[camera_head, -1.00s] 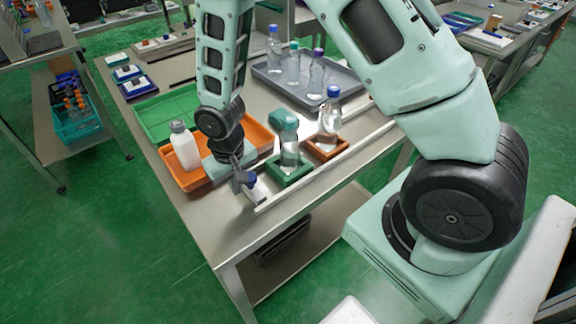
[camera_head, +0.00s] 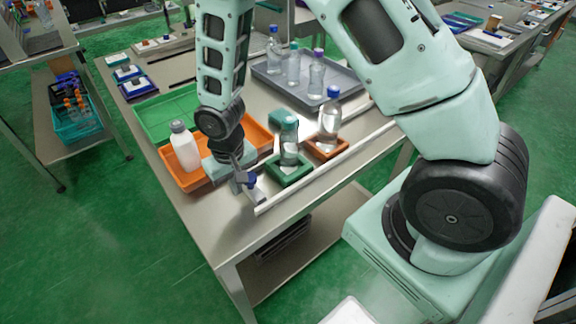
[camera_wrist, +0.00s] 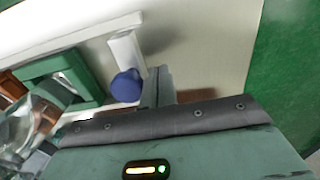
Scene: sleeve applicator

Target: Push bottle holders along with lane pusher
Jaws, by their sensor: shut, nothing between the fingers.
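My gripper (camera_head: 247,178) is shut and empty at the near left end of the lane. The lane pusher, a white block with a blue knob (camera_head: 251,181), is right beside its fingertips; in the wrist view the blue knob (camera_wrist: 126,86) sits just left of the shut fingers (camera_wrist: 158,88). I cannot tell whether they touch. A green bottle holder (camera_head: 290,172) with a clear bottle (camera_head: 289,140) stands in the lane to the right of the pusher. Beyond it is a brown-orange holder (camera_head: 326,149) with a blue-capped bottle (camera_head: 330,118). The green holder (camera_wrist: 62,68) also shows in the wrist view.
A white rail (camera_head: 318,171) runs along the lane's near side. An orange tray (camera_head: 196,182) with a white bottle (camera_head: 184,147) and a green tray (camera_head: 163,115) lie left. A grey tray (camera_head: 306,85) with several bottles is behind. Bare table lies at the near left corner.

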